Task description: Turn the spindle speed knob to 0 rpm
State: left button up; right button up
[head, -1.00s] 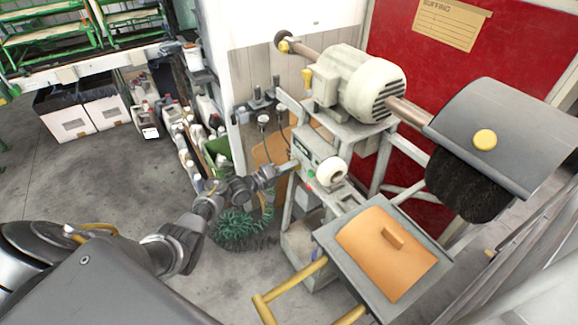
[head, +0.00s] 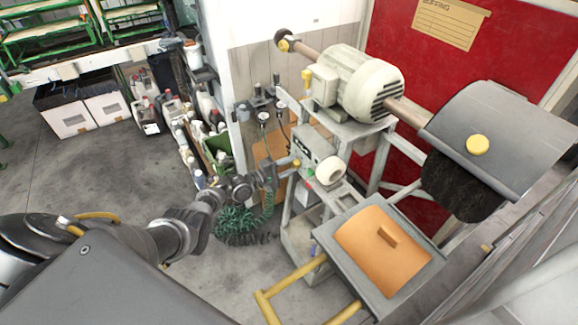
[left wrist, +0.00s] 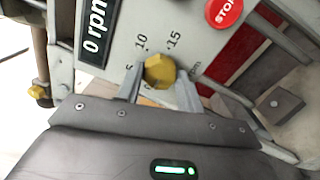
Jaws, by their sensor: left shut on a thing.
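The yellow spindle speed knob (left wrist: 159,70) is on the grey control panel (left wrist: 185,20), with dial marks 5, 10 and 15 around it. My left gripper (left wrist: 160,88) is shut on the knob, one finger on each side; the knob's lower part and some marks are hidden. The black display (left wrist: 94,34) beside it reads 0 rpm. In the head view the knob (head: 296,163) shows small on the front of the buffing machine, with my left gripper (head: 287,171) reaching it from the left. My right gripper is not in view.
A red STOP button (left wrist: 224,11) is close to the knob. A white round part (head: 331,171) stands right of the panel. The motor (head: 350,82) is above, the tray with an orange panel (head: 335,243) below right, and a green coiled hose (head: 238,226) below my arm.

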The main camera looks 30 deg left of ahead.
pick_arm(q)
jog(key=shift+d, duration=0.1)
dwell(0.4)
jog(key=o, duration=1)
jog(key=shift+s+a, duration=0.3)
jog(key=shift+s, duration=0.1)
jog(key=p+v, duration=0.1)
jog(key=v, duration=0.9)
jog(key=shift+w, duration=0.1)
